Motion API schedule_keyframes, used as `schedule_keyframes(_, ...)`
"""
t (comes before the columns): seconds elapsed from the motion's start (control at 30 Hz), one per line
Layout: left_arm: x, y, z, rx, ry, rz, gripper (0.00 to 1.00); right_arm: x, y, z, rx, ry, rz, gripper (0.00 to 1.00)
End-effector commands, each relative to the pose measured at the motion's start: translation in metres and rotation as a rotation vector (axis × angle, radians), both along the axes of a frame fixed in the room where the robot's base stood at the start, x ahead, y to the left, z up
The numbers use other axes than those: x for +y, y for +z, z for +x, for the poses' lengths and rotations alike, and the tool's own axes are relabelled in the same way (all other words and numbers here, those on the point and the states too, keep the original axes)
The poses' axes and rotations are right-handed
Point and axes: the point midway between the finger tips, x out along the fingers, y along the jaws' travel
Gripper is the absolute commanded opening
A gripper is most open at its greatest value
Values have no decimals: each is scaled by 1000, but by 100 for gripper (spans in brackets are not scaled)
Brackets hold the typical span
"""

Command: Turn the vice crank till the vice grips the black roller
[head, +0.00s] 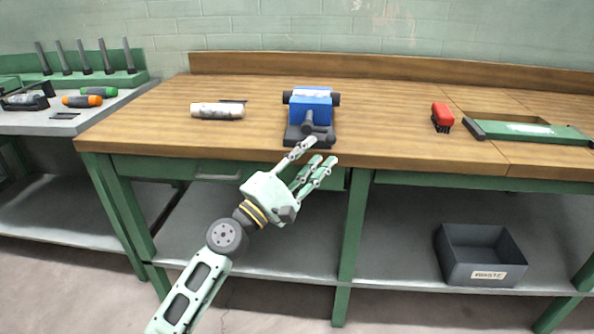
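The blue vice (310,106) stands on a dark base near the front edge of the wooden bench. The dark ends of the black roller (336,99) stick out on both sides near its top; its middle is hidden. The dark crank (307,127) is at the vice's front, facing me. I cannot tell whether the jaws touch the roller. My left gripper (312,162) is just in front of and below the vice, by the bench edge. Its fingers are spread and nothing is between them. One finger points up close to the vice base; contact is unclear. My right gripper is out of view.
A silver cylinder (217,111) lies left of the vice. A red brush (442,116) and a green tool (530,131) lie to the right. A waste bin (482,256) is on the lower shelf.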

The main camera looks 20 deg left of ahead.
Motion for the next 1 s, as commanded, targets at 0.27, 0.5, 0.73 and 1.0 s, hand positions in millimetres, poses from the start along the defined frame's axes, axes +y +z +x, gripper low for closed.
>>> schedule_keyframes(0.27,16,-18,-38,2,-1,-2,33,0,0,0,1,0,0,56)
schedule_keyframes(0.5,20,-21,-46,-1,0,1,33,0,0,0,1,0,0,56)
schedule_keyframes(0.73,20,-21,-46,-1,-1,0,33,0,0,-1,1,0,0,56)
schedule_keyframes(1.0,12,-37,-47,16,1,61,33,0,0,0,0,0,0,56)
